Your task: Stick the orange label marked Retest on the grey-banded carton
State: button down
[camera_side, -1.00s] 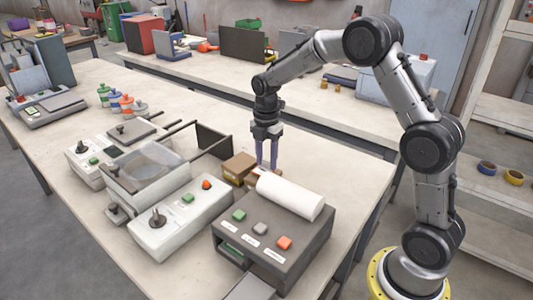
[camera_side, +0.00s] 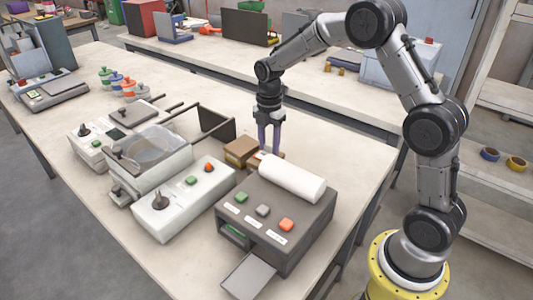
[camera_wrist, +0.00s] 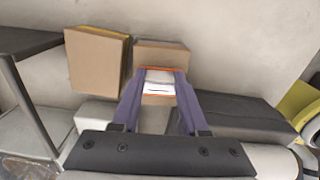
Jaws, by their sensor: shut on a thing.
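My gripper (camera_side: 269,148) points down behind the label printer, beside two brown cartons. In the wrist view its purple fingers (camera_wrist: 158,88) are shut on a small label (camera_wrist: 158,79), white with orange edges. Its print is too small to read. The label appears in front of the right carton (camera_wrist: 160,54), which has a greyish edge; whether they touch I cannot tell. The left carton (camera_wrist: 95,60) has a yellow band along its right side. In the side view the cartons (camera_side: 240,151) are partly hidden by the printer and each other.
The dark label printer (camera_side: 275,215) with a white roll (camera_side: 291,178) and green, grey and orange buttons stands close in front of my gripper. The pale bagging machine (camera_side: 183,200) and its dark panel (camera_side: 216,126) are to the left. The bench (camera_side: 340,160) right of my gripper is clear.

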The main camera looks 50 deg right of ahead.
aim_at(269, 146)
jog(key=shift+f, duration=0.15)
jog(key=shift+c, duration=1.8)
grip_release()
notch_tip(269, 146, up, 14)
jog(key=shift+f, duration=0.1)
